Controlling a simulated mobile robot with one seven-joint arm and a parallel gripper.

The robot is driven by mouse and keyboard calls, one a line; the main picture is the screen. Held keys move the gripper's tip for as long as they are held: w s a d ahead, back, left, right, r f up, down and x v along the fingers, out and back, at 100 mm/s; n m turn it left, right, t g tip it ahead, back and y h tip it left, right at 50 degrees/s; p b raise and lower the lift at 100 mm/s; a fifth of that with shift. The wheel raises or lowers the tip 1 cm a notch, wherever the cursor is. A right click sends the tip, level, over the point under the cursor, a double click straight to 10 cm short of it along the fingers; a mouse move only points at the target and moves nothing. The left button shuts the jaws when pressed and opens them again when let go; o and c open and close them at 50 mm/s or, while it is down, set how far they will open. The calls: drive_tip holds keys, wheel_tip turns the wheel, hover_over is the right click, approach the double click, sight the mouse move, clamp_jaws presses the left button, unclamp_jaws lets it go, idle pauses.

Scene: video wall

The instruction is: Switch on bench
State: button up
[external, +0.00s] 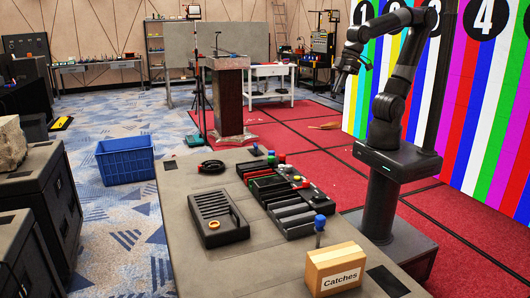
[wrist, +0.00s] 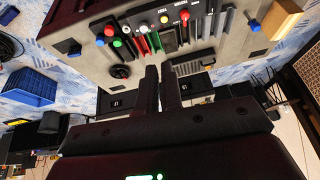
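The grey bench (external: 177,212) stands in the foreground of the external view. On it are a dark slotted panel (external: 212,212) with an orange ring, and a row of black modules (external: 275,188) with coloured knobs. I cannot tell which part is the switch. A blue-topped control (external: 320,223) stands near the cardboard box. The modules (wrist: 175,36) also show upside down in the wrist view. My gripper (external: 350,62) is high above the bench's far right side, apart from everything on it. In the wrist view its two dark fingers (wrist: 160,72) look close together, with nothing visible between them.
A cardboard box (external: 334,270) labelled "Catches" sits at the bench's near edge. A round black item (external: 211,167) lies at the far left. A blue crate (external: 125,161) is on the floor. A lectern (external: 228,100) stands behind. A striped video wall (external: 480,110) is at right.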

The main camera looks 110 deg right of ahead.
drive_tip(key=shift+g, duration=0.9)
drive_tip(key=w+a+f, duration=0.2)
drive_tip(key=w, duration=0.1)
drive_tip(key=w+a+f, duration=0.2)
drive_tip(key=w+a, duration=0.1)
drive_tip(key=w, duration=0.1)
drive_tip(key=w+a+f, duration=0.2)
drive_tip(key=w+a, duration=0.1)
drive_tip(key=shift+w+a, duration=0.2)
drive_tip(key=shift+a, duration=0.05)
clamp_jaws()
drive_tip(key=g, duration=0.1)
hover_over(317, 197)
drive_tip(key=s, duration=0.3)
wheel_tip(317, 197, down, 11)
drive_tip(key=shift+w+r, duration=0.2)
drive_tip(key=shift+w, duration=0.05)
drive_tip(key=shift+f, duration=0.1)
drive_tip(key=f, duration=0.4)
drive_tip(key=w+f, duration=0.1)
drive_tip(key=f, duration=0.4)
drive_tip(key=w+f, duration=0.1)
drive_tip(key=f, duration=0.3)
drive_tip(key=shift+w+f, duration=0.1)
drive_tip(key=shift+f, duration=0.2)
drive_tip(key=shift+w+f+g, duration=0.15)
drive_tip(key=shift+f+g, duration=0.05)
drive_tip(key=shift+g, duration=0.2)
